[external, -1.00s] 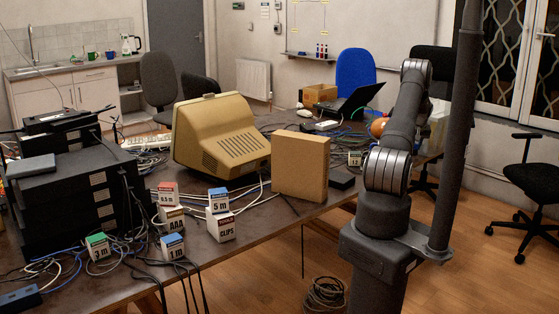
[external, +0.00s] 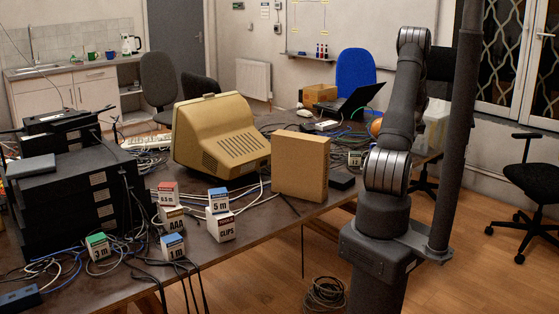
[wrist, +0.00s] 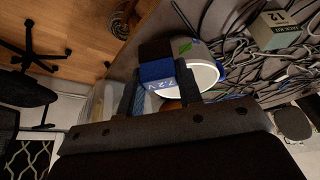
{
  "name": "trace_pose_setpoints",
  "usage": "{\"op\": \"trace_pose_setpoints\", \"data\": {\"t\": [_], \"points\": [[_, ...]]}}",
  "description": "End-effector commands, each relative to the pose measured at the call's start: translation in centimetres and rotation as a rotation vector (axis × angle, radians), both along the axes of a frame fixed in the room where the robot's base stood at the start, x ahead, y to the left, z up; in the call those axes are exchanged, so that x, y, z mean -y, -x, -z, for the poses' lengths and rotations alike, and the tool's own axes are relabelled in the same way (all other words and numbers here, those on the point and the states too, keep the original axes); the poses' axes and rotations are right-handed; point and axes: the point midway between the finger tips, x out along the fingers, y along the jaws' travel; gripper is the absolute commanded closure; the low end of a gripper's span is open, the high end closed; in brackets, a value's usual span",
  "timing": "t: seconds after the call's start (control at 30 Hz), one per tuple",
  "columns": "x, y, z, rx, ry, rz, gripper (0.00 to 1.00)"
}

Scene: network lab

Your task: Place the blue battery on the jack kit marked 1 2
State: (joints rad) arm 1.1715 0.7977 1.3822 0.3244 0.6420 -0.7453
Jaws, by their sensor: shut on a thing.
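In the wrist view my gripper (wrist: 158,82) is shut on the blue battery (wrist: 157,71), which has white lettering and a dark end. The battery is off the table in the picture's middle. The jack kit marked 1 2 (wrist: 275,29), a small pale box with a dark label band, is among cables at the upper right, apart from the battery. A small labelled box (external: 355,158) beside my arm in the external view may be the same kit; its marking is too small to read. My gripper and the battery are hidden behind my arm there.
A white round container (wrist: 206,75) with a green mark is close behind the battery. Loose cables (wrist: 240,70) crowd the table. A cardboard box (external: 300,166), a beige monitor (external: 221,135) and a black laptop (external: 350,102) stand on the table.

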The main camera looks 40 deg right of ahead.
Motion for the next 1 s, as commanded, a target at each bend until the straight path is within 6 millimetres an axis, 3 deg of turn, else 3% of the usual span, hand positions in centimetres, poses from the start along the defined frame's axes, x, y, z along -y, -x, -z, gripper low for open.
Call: {"op": "trace_pose_setpoints", "data": {"t": [0.03,0.2,0.4,0.53,0.8,1.0], "points": [[-1.2,-1.7,-1.8,0.002,0.005,-0.045,0.92],[-5.2,-5.4,-5.9,0.001,0.002,-0.173,0.92],[-7.9,-7.5,-8.3,0.000,0.001,-0.253,0.92],[-8.7,-9.1,-7.7,-0.002,-0.001,-0.267,0.92],[-10.3,-14.9,-3.9,-0.002,-0.002,-0.268,0.92],[-11.0,-18.1,-2.0,-0.001,-0.001,-0.264,0.92]]}}
